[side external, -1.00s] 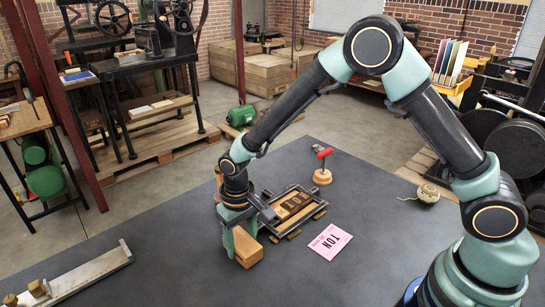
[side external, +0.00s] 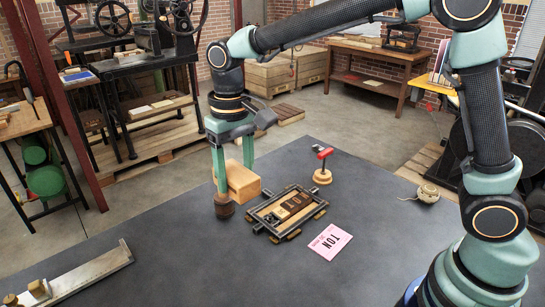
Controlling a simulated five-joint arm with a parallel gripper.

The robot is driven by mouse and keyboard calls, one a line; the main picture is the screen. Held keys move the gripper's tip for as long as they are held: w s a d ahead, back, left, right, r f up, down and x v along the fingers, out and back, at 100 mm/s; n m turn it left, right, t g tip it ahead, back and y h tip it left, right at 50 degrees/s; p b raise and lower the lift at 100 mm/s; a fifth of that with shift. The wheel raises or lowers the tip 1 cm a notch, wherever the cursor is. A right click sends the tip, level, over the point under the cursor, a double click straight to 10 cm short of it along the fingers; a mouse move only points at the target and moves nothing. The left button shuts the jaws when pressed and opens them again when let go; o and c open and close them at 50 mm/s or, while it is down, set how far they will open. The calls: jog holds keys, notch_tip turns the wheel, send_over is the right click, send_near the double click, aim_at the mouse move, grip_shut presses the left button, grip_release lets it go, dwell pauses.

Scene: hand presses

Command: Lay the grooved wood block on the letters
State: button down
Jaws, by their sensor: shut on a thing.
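The wood block (side external: 238,181) is a pale tan block between the fingers of my gripper (side external: 233,170) in the side external view. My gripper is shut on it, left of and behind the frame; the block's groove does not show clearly. The letters (side external: 296,201) are brown wood pieces in a dark rectangular frame (side external: 259,210) on the grey table. Their top faces are uncovered. The block is apart from the letters in the picture; its exact height over the table is hard to tell.
A dark brown round piece (side external: 224,208) shows just below the left finger. A pink printed card (side external: 325,249) lies in front. A twine ball (side external: 428,193) and a pale holder (side external: 95,272) are farther off.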

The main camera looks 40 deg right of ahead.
jog(key=w+d+r, duration=0.1)
jog(key=d+r, duration=0.1)
jog(key=d, duration=0.8)
jog(key=w+d+r, duration=0.2)
jog(key=d, duration=0.9)
jog(key=f, duration=1.9)
jog(key=shift+s+a+f, duration=0.15)
jog(key=shift+s+f, duration=0.1)
jog(key=shift+f, duration=0.2)
jog(key=shift+f, duration=0.2)
jog(key=shift+c, duration=0.6)
grip_release()
jog(key=shift+r, duration=0.1)
